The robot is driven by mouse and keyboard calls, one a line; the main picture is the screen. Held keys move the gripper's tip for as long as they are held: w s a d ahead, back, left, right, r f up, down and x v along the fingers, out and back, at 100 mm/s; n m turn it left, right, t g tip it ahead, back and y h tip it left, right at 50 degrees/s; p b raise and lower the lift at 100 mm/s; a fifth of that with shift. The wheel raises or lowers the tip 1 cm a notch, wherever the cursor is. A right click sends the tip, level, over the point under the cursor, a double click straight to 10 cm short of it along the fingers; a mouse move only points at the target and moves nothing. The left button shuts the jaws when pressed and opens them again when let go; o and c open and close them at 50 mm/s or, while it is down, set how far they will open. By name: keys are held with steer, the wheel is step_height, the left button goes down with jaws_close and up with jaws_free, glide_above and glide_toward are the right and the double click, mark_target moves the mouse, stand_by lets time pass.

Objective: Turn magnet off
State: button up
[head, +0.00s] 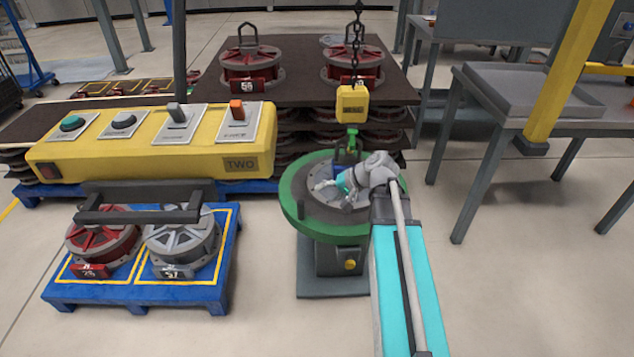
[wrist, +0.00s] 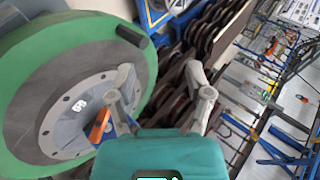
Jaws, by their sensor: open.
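A yellow hoist block (head: 352,104) hangs on a chain, with a green hook part (head: 352,138) below it. Under that a small blue body (head: 346,157), perhaps the magnet, sits over the round green-rimmed stand (head: 292,205). My gripper (head: 335,183) is low over the stand, in front of the blue body. In the wrist view the fingers (wrist: 161,78) are spread with nothing between them. An orange lever (wrist: 98,126) shows just outside the left finger, over the grey disc (wrist: 60,115); I cannot tell whether they touch. The magnet's state cannot be seen.
A yellow control box (head: 205,163) marked TWO, with an orange switch (head: 237,109), stands left. A blue pallet (head: 140,290) holds a red and a grey wheel. Stacked brown pallets (head: 300,92) stand behind. A grey table (head: 540,125) is right. Floor between is clear.

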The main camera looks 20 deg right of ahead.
steer(key=s+a+r+n+g+h+p, duration=0.1)
steer(key=s+a+r+g+p, duration=0.1)
steer(key=p, duration=0.5)
steer(key=shift+s+a+r+n+h, duration=0.5)
steer(key=shift+a+r, duration=0.55)
steer(key=shift+r, duration=0.5)
steer(key=s+a+f+n+g+h, duration=0.3)
steer(key=s+a+h, duration=0.1)
steer(key=s+h, duration=0.2)
steer(key=shift+s+a+f+g, duration=0.15)
steer(key=shift+s+a+g, duration=0.15)
steer(key=shift+s, duration=0.6)
steer(key=shift+c, duration=0.6)
steer(key=shift+a, duration=0.1)
